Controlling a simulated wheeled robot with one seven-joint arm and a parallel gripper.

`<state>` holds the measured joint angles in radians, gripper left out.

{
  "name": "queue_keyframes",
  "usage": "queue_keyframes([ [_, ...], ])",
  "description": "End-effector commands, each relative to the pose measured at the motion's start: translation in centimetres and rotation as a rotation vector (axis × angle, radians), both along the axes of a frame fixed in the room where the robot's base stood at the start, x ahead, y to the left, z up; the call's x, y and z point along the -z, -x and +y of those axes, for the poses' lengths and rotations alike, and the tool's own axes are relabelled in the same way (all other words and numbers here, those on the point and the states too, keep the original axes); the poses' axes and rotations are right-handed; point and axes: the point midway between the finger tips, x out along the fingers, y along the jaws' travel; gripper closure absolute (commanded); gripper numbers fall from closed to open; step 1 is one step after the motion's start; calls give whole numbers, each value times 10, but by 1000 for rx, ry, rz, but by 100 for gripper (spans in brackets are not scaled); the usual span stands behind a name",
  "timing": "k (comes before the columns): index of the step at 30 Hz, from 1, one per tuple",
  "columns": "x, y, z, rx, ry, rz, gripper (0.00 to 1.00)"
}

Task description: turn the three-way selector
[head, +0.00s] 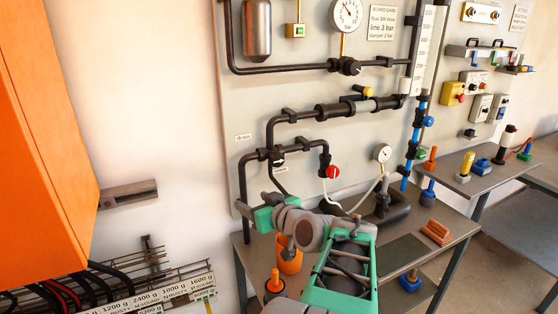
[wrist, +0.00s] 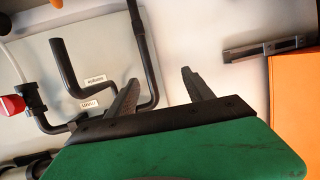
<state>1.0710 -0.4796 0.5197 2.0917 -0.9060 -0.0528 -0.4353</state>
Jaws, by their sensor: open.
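The three-way selector (head: 277,155) appears to be the black fitting where the dark pipes meet on the wall board, near the "drain" label. A small white label sits just below it. In the wrist view the pipe junction is mostly hidden behind my finger and the gripper body. My gripper (head: 255,203) is below and slightly left of the selector in the head view, apart from it. In the wrist view my gripper (wrist: 160,76) is open, with nothing between its two dark fingers. The left finger overlaps the pipes near two small labels (wrist: 92,90).
A red tap (head: 332,172) is right of the selector; it also shows in the wrist view (wrist: 12,105). An orange cabinet (head: 45,150) and a wall bracket (head: 127,194) stand to the left. Below is a bench with an orange cup (head: 289,262). Plain wall lies between bracket and board.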

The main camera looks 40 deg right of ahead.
Motion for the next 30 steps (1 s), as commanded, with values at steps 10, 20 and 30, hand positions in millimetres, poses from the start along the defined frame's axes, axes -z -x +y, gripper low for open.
queue_keyframes([
  [10,-67,39,-92,170,73,-283,40],
  [20,-66,-17,-108,170,72,-279,40],
  [30,-63,-24,-110,172,74,-279,40],
])
